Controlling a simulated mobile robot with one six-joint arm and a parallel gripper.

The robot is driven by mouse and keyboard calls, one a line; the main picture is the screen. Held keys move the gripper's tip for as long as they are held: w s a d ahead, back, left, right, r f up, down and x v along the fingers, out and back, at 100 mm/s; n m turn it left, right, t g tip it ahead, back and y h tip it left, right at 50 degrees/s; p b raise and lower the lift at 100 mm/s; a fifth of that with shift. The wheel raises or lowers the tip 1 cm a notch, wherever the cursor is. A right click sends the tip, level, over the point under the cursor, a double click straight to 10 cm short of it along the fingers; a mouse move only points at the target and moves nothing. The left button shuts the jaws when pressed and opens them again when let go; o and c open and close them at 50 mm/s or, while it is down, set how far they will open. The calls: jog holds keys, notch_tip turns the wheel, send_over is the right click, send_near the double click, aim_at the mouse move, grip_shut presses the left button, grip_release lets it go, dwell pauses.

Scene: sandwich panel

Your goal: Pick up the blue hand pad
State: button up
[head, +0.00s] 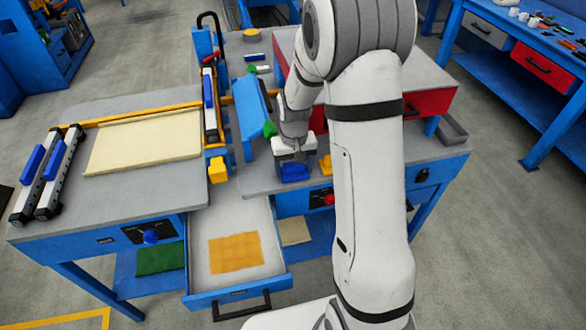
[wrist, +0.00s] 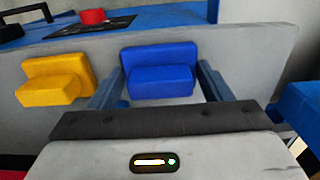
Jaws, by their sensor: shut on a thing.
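The blue hand pad (wrist: 158,76) sits between the two fingers of my gripper (wrist: 160,88) in the wrist view. The fingers are shut on its left and right sides. In the head view the blue pad (head: 295,172) shows just below my white gripper (head: 293,158), over the grey top of the blue bench near its front edge. I cannot tell whether the pad still touches the surface under it.
A yellow pad (wrist: 57,82) is close on the left in the wrist view. An open drawer (head: 205,281) with an orange sheet juts out below. A tilted blue panel (head: 251,104) stands just left of my wrist. A red knob (wrist: 92,16) is nearby.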

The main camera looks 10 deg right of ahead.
jog(key=shift+r, duration=0.1)
notch_tip(320, 180, up, 28)
jog(key=shift+b, duration=0.4)
